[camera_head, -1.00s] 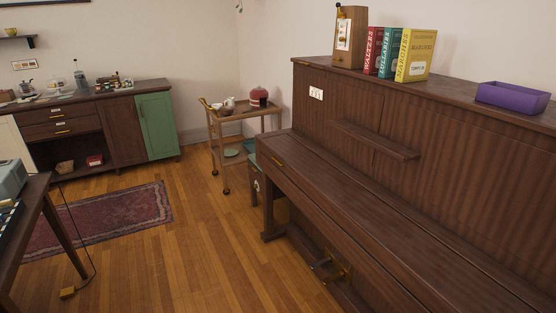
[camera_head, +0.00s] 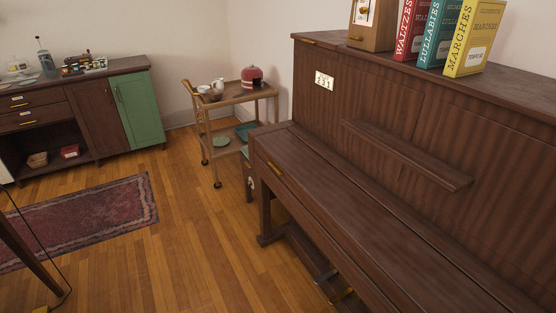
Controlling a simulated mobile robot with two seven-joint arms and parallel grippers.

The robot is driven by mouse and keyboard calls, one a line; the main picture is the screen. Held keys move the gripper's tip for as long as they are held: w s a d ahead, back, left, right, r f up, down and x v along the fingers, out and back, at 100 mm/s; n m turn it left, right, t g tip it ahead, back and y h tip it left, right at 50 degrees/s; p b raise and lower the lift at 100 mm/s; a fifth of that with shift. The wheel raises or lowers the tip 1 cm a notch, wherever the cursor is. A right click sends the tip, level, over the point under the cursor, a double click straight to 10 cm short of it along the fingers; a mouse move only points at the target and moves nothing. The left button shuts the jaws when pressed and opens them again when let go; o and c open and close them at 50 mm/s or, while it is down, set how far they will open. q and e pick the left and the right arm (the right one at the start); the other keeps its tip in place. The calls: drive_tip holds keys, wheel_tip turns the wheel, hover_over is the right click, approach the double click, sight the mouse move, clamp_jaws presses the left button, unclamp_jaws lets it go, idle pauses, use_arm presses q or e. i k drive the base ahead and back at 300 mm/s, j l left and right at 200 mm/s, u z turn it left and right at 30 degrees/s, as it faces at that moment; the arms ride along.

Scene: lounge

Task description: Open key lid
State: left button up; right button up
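The dark brown upright piano (camera_head: 370,110) fills the right side of the view. Its key lid (camera_head: 350,205) is shut and covers the keys. A small brass handle (camera_head: 275,168) sits on the lid's front edge near its left end. A narrow music ledge (camera_head: 405,152) juts from the upright panel above the lid. Neither of my grippers is in view.
Books, including a yellow one (camera_head: 475,38), and a wooden box (camera_head: 372,22) stand on the piano top. A wooden cart (camera_head: 240,97) stands beyond the piano. A rug (camera_head: 90,212) lies left. Wooden floor (camera_head: 190,240) before the piano is clear.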

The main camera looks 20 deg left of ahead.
sight(418, 279)
drive_tip(key=i+j+z, duration=0.1)
drive_tip(key=i+j, duration=0.15)
drive_tip(key=j, duration=0.15)
drive_tip(key=i+j+z, duration=0.1)
drive_tip(key=i+j, duration=0.2)
drive_tip(key=i+j+z, duration=0.1)
drive_tip(key=j, duration=0.3)
drive_tip(key=i+j+z, duration=0.1)
drive_tip(key=j, duration=0.35)
drive_tip(key=i+j+z, duration=0.1)
drive_tip(key=j, duration=0.35)
drive_tip(key=i+j+z, duration=0.1)
drive_tip(key=j, duration=0.35)
drive_tip(key=j+z, duration=0.15)
drive_tip(key=j, duration=0.7)
drive_tip(key=k+j, duration=0.1)
drive_tip(key=j, duration=0.2)
drive_tip(key=k+j+z, duration=0.1)
drive_tip(key=j, duration=0.2)
drive_tip(key=k+j, duration=0.15)
drive_tip(key=j, duration=0.15)
